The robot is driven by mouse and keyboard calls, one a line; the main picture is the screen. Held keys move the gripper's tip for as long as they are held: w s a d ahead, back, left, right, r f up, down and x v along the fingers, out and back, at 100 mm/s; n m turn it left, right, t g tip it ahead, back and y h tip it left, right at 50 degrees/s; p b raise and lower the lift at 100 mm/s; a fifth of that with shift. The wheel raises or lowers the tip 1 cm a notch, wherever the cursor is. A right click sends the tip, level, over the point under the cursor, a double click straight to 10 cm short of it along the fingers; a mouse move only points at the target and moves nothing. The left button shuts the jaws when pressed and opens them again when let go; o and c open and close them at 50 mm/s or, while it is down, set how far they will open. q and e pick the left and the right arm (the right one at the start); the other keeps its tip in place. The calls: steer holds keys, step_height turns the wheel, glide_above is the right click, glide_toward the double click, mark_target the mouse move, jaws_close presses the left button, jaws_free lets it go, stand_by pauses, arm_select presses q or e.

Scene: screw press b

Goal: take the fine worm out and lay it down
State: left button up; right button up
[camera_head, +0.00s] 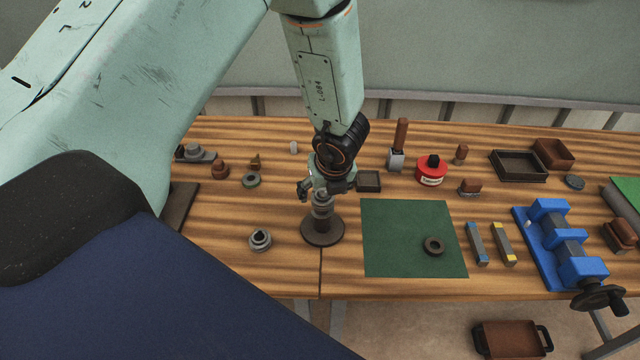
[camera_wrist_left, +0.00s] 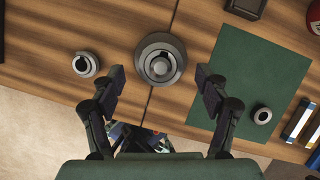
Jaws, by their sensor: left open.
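My left gripper (camera_head: 314,188) is open and points down just above a stack of grey round parts (camera_head: 322,209) on a dark round base (camera_head: 322,236). In the left wrist view the open fingers (camera_wrist_left: 160,74) stand either side of the same grey stack (camera_wrist_left: 161,64), with a gap on each side. I cannot tell which part is the fine worm; the fingers partly hide the top of the stack in the head view. A loose grey ring-shaped part (camera_head: 260,239) lies left of the base. My right gripper is not in view.
A green mat (camera_head: 400,235) right of the base holds one dark ring (camera_head: 433,246) and is otherwise bare. Two small bars (camera_head: 477,243), a blue vise (camera_head: 560,240), a red tin (camera_head: 431,174) and small trays (camera_head: 517,166) stand farther right. The table's front edge is close.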

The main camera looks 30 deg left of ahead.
arm_select(q)
steer(key=shift+x, duration=0.95)
steer(key=shift+d, duration=0.1)
steer(key=shift+s, duration=0.1)
steer(key=shift+c, duration=1.3)
steer(key=c, duration=1.2)
steer(key=o, duration=0.8)
steer(key=shift+r, duration=0.1)
steer(key=c, duration=0.9)
